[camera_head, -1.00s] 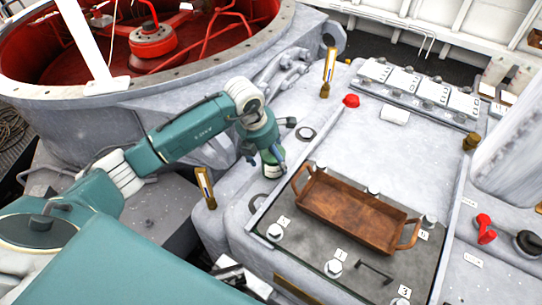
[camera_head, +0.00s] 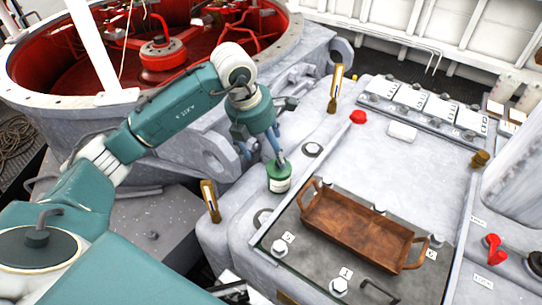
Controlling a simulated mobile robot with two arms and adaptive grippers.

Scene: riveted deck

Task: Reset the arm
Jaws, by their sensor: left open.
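My left arm comes in from the left, bent at the elbow. Its gripper (camera_head: 263,154) points down with its fingers apart, holding nothing. A green can with a pale label (camera_head: 279,178) stands upright on the grey machine housing, just below and right of the gripper. One finger overlaps the top of the can in the picture; I cannot tell whether it touches. My right gripper does not show.
A brown tray with two handles (camera_head: 357,229) rests on the dark plate at the right, among bolts with number labels. A red knob (camera_head: 358,117) and a white block (camera_head: 402,131) are behind it. A red-lined round well (camera_head: 110,75) lies at the back left.

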